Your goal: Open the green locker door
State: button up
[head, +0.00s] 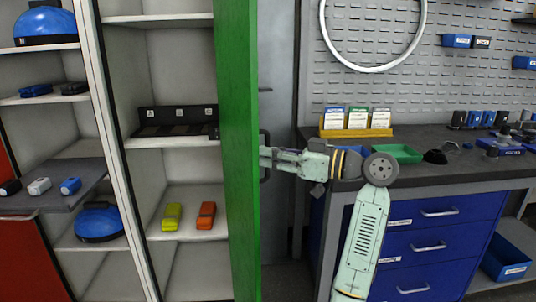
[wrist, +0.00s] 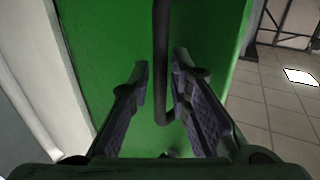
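The green locker door (head: 238,120) stands swung open, seen nearly edge-on in the head view, and its shelves to the left are exposed. Its dark vertical bar handle (head: 265,138) is on the right-hand face. My gripper (head: 266,157) reaches in from the right at the handle. In the wrist view, the green door (wrist: 105,45) fills the middle, and the handle (wrist: 160,50) runs between the two spread fingers of my gripper (wrist: 161,68). Gaps show on both sides of the bar. The gripper is open around the handle, not clamped on it.
The open locker has shelves (head: 185,143) with a yellow item (head: 171,217) and an orange item (head: 206,216). A workbench (head: 440,165) with blue drawers (head: 430,246) and a green tray (head: 398,153) stands at right, behind my arm. Tiled floor (wrist: 275,95) shows beyond the door.

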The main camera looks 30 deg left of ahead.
jog(key=w+d, duration=0.1)
jog(key=d, duration=1)
jog(key=shift+d, duration=0.4)
